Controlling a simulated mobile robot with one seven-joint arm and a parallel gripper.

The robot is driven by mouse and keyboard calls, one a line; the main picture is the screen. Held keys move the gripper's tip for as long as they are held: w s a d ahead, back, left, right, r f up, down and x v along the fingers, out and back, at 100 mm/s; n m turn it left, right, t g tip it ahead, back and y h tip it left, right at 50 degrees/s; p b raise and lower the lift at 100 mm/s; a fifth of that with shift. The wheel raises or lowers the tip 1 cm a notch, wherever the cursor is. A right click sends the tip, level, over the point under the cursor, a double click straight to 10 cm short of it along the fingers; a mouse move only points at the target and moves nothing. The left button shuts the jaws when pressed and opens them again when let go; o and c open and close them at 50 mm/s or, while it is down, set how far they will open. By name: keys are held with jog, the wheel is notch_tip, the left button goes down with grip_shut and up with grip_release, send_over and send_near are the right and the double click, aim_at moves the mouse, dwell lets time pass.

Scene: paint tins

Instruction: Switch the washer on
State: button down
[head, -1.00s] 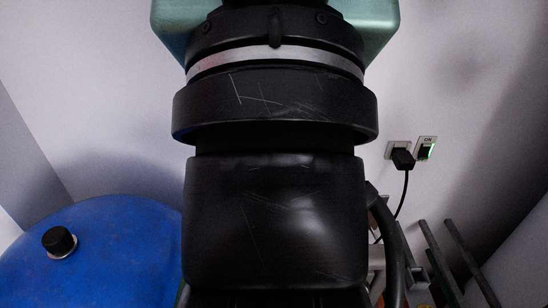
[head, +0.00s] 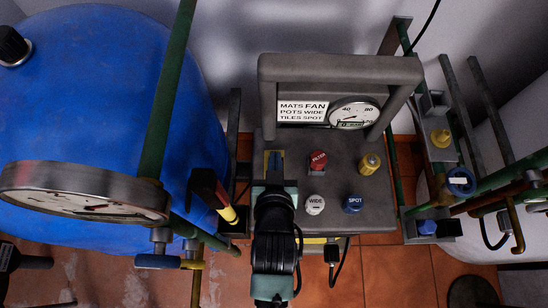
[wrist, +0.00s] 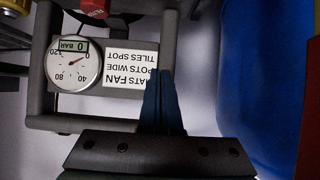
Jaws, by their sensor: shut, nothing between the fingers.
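The washer (head: 345,190) has a grey deck with a tubular handle (head: 340,68), seen from above in the head view. Its round gauge (head: 352,114) also shows upside down in the wrist view (wrist: 75,65), with a display reading 0 BAR. My gripper (head: 274,156) is over the deck's left edge, its dark blue fingers together and empty. A yellow-edged patch (head: 267,162) shows beside the fingers; they partly hide it, so I cannot tell whether it is a switch or whether they touch it. In the wrist view the fingers (wrist: 160,85) point towards the label.
Red (head: 318,161), brass (head: 369,164), white WIDE (head: 315,205) and blue SPOT (head: 353,204) pieces stand on the deck. A label card (head: 302,111) is behind them. A blue tank (head: 90,120) and large gauge (head: 85,195) crowd the left; pipes (head: 510,185) crowd the right.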

jog(key=shift+g, duration=0.5)
jog(key=s+f, duration=0.1)
jog(key=f, duration=0.1)
jog(key=s+f, duration=0.2)
jog(key=shift+a, duration=0.2)
jog(key=shift+w, duration=0.1)
jog(key=b+x, duration=0.2)
jog(key=x, duration=0.7)
jog(key=shift+w+f, duration=0.25)
jog(key=shift+f, duration=0.05)
jog(key=f, duration=0.1)
jog(key=f+b, duration=0.1)
jog(key=shift+w+f, duration=0.45)
jog(key=shift+f, duration=0.6)
jog(key=shift+r, duration=0.1)
